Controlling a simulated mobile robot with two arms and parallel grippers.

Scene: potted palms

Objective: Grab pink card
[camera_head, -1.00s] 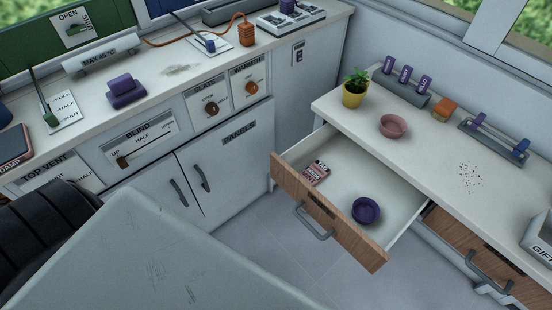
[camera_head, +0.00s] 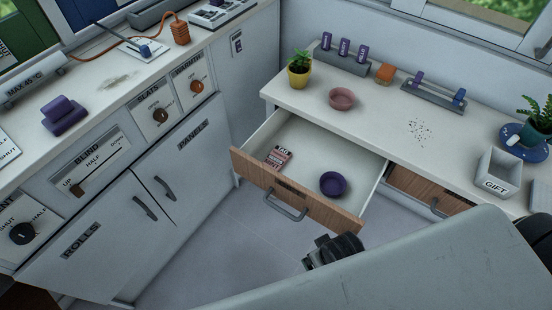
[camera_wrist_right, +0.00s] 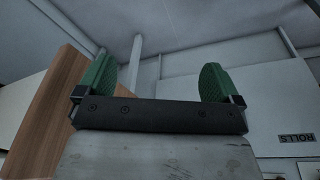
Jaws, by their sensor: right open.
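A small pink card (camera_head: 278,157) with dark and white print lies flat in the open drawer (camera_head: 325,210), towards its left side. My right gripper (camera_wrist_right: 158,80) shows in the right wrist view with its two green fingers wide apart and nothing between them. The wooden drawer front also shows at the left of that view (camera_wrist_right: 50,110). The card is not visible there. In the head view a black part of my arm is in front of and below the drawer front, and the right fingertips cannot be made out. My left gripper is out of view.
A purple bowl (camera_head: 333,184) sits in the drawer, right of the card. The counter above holds a pink bowl (camera_head: 341,98), a potted plant (camera_head: 299,75) and a gift box (camera_head: 497,173). A cabinet with panels and switches stands at left. Floor (camera_head: 215,240) between is clear.

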